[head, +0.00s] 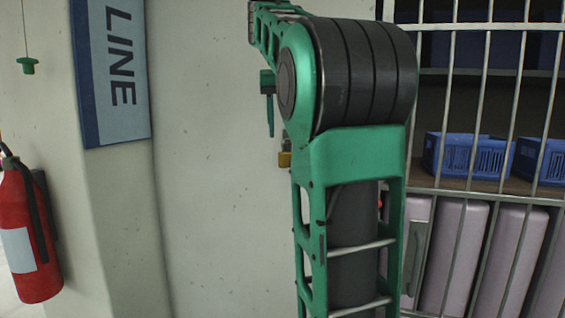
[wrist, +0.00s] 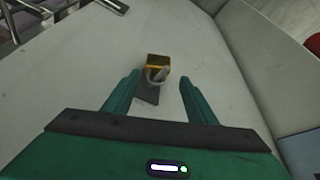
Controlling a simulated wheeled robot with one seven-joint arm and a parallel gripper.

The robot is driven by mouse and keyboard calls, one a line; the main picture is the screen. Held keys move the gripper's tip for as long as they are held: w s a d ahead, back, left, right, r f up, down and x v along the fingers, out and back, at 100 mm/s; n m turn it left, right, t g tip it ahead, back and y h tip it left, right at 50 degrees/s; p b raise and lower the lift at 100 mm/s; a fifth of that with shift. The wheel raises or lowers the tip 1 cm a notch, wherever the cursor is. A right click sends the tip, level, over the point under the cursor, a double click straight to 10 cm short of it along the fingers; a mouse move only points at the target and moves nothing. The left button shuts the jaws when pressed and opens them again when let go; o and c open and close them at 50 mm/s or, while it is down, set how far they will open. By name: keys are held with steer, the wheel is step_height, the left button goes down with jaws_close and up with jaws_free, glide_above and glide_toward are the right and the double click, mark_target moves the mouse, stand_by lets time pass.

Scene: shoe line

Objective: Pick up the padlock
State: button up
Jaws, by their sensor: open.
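The padlock (wrist: 157,64) has a yellow body and a grey shackle. In the wrist view it lies just beyond my gripper (wrist: 159,80), between the lines of the two green fingers. The fingers are spread apart with nothing held between them. In the head view a small part of the padlock (head: 285,159) shows against the pale wall, partly hidden by my green arm. My gripper (head: 269,118) shows there above and left of it, with one finger pointing down.
A barred cage (head: 475,190) with blue baskets (head: 465,155) stands at the right.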

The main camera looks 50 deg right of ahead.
steer(key=shift+w+f, duration=0.1)
steer(key=shift+f, duration=0.15)
steer(key=shift+s+x, duration=0.2)
steer(key=shift+x, duration=2)
steer(key=shift+s+x, duration=0.2)
steer(key=shift+x, duration=2.05)
steer(key=c, duration=1)
